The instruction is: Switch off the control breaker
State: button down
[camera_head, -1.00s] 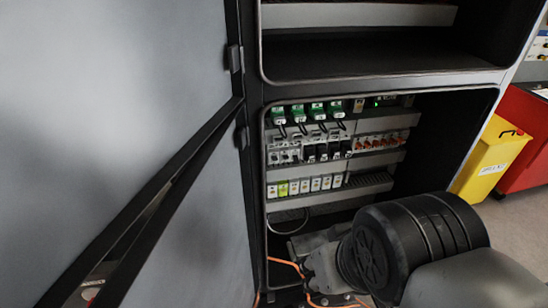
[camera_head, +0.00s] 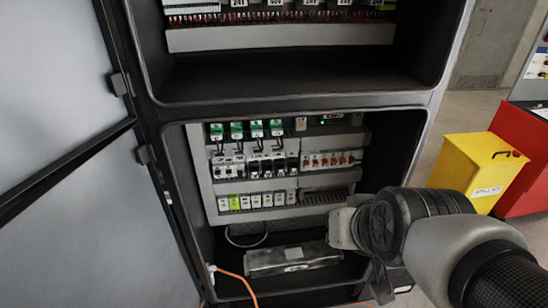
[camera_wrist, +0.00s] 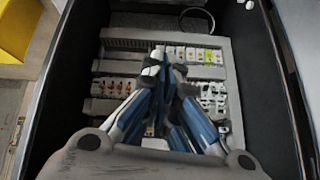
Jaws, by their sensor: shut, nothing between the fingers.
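The lower cabinet bay holds a middle row of breakers: pale and black ones (camera_head: 255,167) at the left and middle, and several with red-orange levers (camera_head: 331,160) at the right. In the wrist view, the red-lever group (camera_wrist: 112,87) is left of my fingers and pale breakers (camera_wrist: 212,92) are to the right. I cannot read which is the control breaker, nor its lever position. My gripper (camera_wrist: 158,58) is shut and empty, its blue-and-grey fingers in front of the panel, hiding the middle of the rows. I cannot tell that it touches anything. In the head view its fingers are not clear.
Green relays (camera_head: 256,130) sit above the breakers; a row of pale and yellow-green terminals (camera_head: 257,201) sits below. The cabinet door (camera_head: 60,130) stands open at the left. A long grey box (camera_head: 292,257) lies on the bay floor. A yellow bin (camera_head: 478,168) stands outside, right.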

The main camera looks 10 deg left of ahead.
jog(key=w+a+f+t+y+p, duration=0.2)
jog(key=w+a+t+p, duration=0.3)
jog(key=w+a, duration=1.4)
jog(key=n+t+y+p, duration=0.1)
jog(key=n+t+p, duration=0.1)
jog(key=t, duration=0.6)
send_near(215, 172)
notch_tip(215, 172, up, 2)
jog(key=s+d, duration=0.1)
jog(key=s, duration=0.2)
jog(key=shift+w+r, duration=0.1)
jog(key=shift+r, duration=0.1)
jog(key=shift+w, duration=0.1)
jog(key=x, duration=1)
jog(key=shift+b, duration=0.35)
